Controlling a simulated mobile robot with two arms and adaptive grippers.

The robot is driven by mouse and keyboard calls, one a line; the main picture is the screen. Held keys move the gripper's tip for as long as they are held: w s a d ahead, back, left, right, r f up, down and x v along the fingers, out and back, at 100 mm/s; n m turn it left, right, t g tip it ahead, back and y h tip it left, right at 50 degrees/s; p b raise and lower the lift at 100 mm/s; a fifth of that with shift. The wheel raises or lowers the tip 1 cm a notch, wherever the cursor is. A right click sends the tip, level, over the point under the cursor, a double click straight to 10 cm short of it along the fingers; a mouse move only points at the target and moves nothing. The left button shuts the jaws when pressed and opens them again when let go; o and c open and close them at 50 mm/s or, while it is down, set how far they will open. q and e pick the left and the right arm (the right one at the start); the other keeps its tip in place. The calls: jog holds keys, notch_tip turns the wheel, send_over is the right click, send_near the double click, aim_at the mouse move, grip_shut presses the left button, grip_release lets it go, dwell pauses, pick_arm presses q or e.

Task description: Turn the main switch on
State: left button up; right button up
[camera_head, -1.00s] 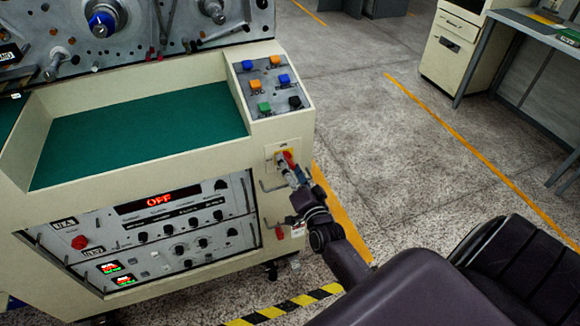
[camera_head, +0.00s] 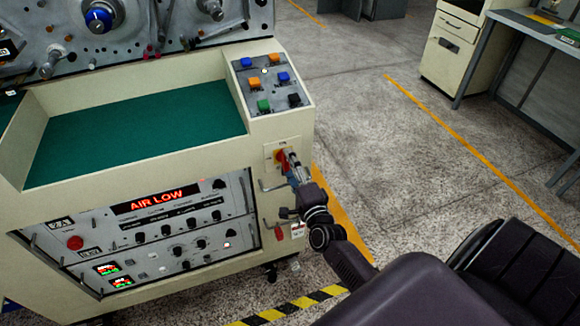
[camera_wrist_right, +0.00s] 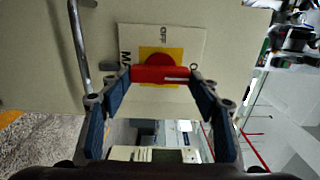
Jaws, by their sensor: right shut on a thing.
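The main switch (camera_head: 281,157) is a red handle on a yellow square plate, on the front right of the cream machine. In the right wrist view its red handle (camera_wrist_right: 160,74) spans between my fingertips, in front of the round red centre and yellow plate (camera_wrist_right: 160,53). My right gripper (camera_head: 290,161) is shut on the handle, one finger at each end; it also shows in the wrist view (camera_wrist_right: 160,80). The display (camera_head: 157,200) on the machine's panel reads AIR LOW in red. My left gripper is not in view.
A metal bar handle (camera_wrist_right: 80,45) stands out close beside the switch plate. Coloured push buttons (camera_head: 268,90) sit on the sloped panel above. A green-lined shelf (camera_head: 145,125) is to the left. The floor right of the machine is open up to a grey desk (camera_head: 515,70).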

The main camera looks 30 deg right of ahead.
dwell(0.4)
jog(key=o, duration=1.2)
jog(key=shift+c, duration=0.2)
jog(key=v, duration=1.2)
